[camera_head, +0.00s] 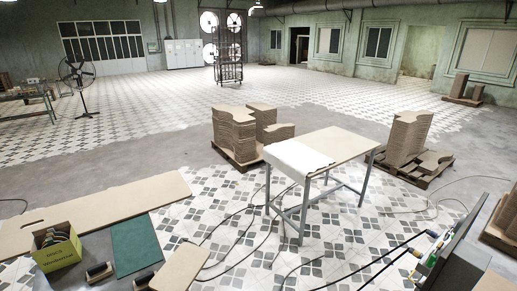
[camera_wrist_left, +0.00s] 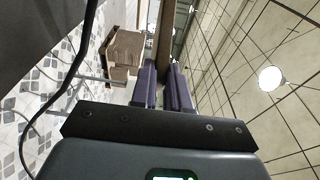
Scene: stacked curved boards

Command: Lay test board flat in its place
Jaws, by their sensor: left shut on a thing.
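In the left wrist view, the two dark purple fingers of my left gripper (camera_wrist_left: 164,88) are closed on a brown board (camera_wrist_left: 165,35), seen edge-on as a narrow strip running away from the fingers. In the head view, a long flat tan board (camera_head: 120,204) with a slot near its left end lies at the left. A smaller tan board (camera_head: 182,268) shows at the bottom edge. I cannot tell which of these, if either, is the held test board. Neither gripper can be made out in the head view.
A grey bench carries a green mat (camera_head: 136,245), a yellow-green box (camera_head: 57,252) and two dark-and-tan blocks. A table (camera_head: 345,142) with a white sheet (camera_head: 297,158) stands mid-floor. Stacks of curved boards (camera_head: 233,133) (camera_head: 406,138) stand behind it. Cables cross the tiled floor.

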